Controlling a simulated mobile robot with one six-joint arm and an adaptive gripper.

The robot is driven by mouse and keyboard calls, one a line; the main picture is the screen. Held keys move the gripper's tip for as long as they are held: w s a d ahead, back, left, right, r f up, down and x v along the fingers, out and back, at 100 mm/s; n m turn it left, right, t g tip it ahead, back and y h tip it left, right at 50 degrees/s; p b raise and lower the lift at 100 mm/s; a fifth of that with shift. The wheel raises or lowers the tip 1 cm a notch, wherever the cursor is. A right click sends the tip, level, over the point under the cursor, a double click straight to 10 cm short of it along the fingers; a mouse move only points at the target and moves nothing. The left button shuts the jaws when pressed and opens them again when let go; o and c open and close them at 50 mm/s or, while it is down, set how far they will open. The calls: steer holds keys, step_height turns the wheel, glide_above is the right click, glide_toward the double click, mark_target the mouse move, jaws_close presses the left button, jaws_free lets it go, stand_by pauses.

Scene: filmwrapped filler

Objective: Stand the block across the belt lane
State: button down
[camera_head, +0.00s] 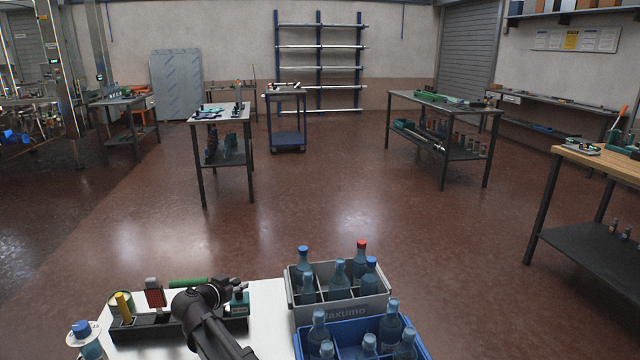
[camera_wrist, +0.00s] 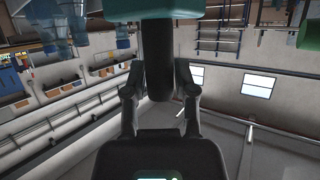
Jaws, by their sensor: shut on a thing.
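My gripper (camera_head: 232,291) is low over the white bench in the head view. In the wrist view my gripper (camera_wrist: 158,76) has its two fingers on either side of a dark upright piece (camera_wrist: 157,50) and is shut on it. A teal part (camera_wrist: 172,10) lies beyond that piece at the top edge. In the head view a small green block (camera_head: 238,304) shows beside my gripper, partly hidden by it. I cannot tell whether it is joined to the held piece. No belt lane can be made out with certainty.
The white bench (camera_head: 268,300) carries a black tray (camera_head: 150,331), a green roll (camera_head: 188,283) and a red block (camera_head: 155,298). A grey crate (camera_head: 340,312) and a blue crate (camera_head: 300,340) with bottles stand close at the right. Machinery (camera_head: 30,125) stands far left. The floor beyond is open.

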step_height(320, 180, up, 20)
steer(key=p, duration=1.9)
steer(key=shift+f, duration=0.2)
steer(key=shift+s, duration=0.15)
stand_by(0.3)
